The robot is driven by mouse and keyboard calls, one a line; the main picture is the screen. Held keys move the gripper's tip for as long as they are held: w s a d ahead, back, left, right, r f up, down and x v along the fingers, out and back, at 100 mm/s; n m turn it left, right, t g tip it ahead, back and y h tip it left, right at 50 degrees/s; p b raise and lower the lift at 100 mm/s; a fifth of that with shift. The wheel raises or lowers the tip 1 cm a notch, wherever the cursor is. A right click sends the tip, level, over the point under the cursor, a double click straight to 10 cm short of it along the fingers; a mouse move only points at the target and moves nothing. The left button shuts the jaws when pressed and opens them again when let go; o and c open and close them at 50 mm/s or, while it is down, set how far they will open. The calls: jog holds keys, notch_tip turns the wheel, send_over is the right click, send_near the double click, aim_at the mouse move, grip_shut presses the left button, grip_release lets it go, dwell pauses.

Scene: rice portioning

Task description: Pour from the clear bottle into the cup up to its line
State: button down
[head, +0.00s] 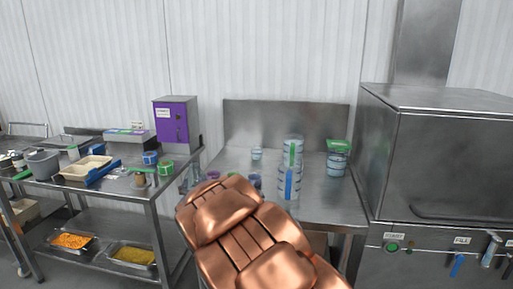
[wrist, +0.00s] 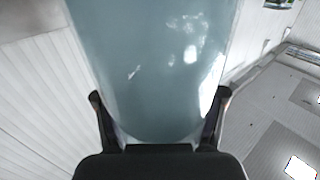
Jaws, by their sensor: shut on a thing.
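In the wrist view my gripper (wrist: 160,95) is shut on a clear, bluish-grey bottle (wrist: 150,60), with one black finger on each side of it. The bottle fills the upper middle of that view, and its far end is cut off by the top edge. In the head view my copper-coloured arm covers the front of the middle steel table, and I cannot make out the gripper clearly. A small clear cup (head: 257,154) stands at the back of that table. I cannot tell whether it is the task's cup, and no fill line can be made out.
Stacked clear tubs (head: 291,165) with green and blue stripes stand on the middle table (head: 318,205). A green-lidded stack (head: 338,158) is to their right. A purple box (head: 176,122) stands on the left table. A large steel machine (head: 440,150) closes off the right.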

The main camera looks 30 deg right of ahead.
jog(key=s+r+b, duration=0.3)
jog(key=s, duration=0.8)
dwell(0.6)
jog(key=w+f+p, duration=0.3)
jog(key=w, duration=0.9)
jog(key=shift+p, duration=0.3)
